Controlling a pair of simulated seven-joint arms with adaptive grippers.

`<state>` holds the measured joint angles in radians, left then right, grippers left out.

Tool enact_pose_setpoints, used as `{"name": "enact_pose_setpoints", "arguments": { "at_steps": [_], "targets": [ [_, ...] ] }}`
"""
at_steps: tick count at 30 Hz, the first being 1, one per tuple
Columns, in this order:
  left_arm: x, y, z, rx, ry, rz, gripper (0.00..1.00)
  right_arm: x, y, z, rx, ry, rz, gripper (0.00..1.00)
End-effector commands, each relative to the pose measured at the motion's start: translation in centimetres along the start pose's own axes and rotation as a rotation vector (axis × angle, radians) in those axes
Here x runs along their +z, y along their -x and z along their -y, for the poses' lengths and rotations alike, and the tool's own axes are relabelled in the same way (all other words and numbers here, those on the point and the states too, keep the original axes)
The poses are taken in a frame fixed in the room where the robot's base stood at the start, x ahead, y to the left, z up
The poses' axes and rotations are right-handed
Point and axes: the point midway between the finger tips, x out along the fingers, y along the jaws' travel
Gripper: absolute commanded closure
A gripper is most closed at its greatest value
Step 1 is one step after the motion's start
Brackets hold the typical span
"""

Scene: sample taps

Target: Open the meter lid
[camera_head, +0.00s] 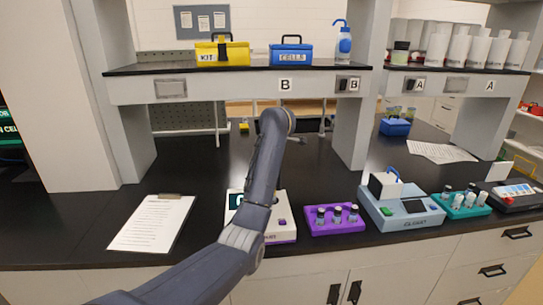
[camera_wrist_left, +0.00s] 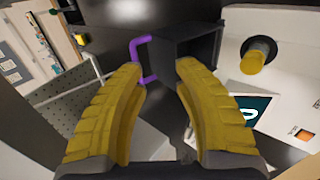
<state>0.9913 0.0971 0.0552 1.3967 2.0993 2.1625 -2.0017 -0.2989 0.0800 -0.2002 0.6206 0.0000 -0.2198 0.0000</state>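The meter is a white device with a purple base (camera_head: 281,232), with a teal display at its left side, partly hidden behind my left arm in the head view. In the left wrist view its white body (camera_wrist_left: 285,85) shows with a teal screen. A dark box-like lid (camera_wrist_left: 208,42) has a purple C-shaped handle (camera_wrist_left: 139,44) on it. My left gripper (camera_wrist_left: 160,68) has two yellow fingers, spread apart, with part of the handle just beyond and between the tips. I cannot tell whether they touch it. The left gripper is hidden in the head view. My right gripper is in neither view.
A purple rack (camera_head: 335,228) with vials stands right of the meter. A blue-and-white device (camera_head: 412,212) and a teal rack (camera_head: 450,212) stand further right. A clipboard (camera_head: 152,222) lies left. A shelf (camera_head: 240,86) with cases spans above the counter.

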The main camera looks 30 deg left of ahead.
Motion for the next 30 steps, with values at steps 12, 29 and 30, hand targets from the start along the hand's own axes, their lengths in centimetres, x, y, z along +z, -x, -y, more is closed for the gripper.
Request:
{"name": "enact_pose_setpoints", "arguments": {
  "at_steps": [12, 29, 30],
  "targets": [
    [0.0, 3.1, 0.0, 0.002, 0.0, 0.0, 0.69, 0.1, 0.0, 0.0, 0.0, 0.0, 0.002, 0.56],
    [0.0, 10.4, 0.0, -0.001, 0.0, 0.0, 0.69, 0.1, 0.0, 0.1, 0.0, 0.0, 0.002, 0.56],
    [0.0, 10.6, 0.0, -0.001, 0.0, -0.001, 0.69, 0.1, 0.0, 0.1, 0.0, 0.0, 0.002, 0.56]
  ]
}}
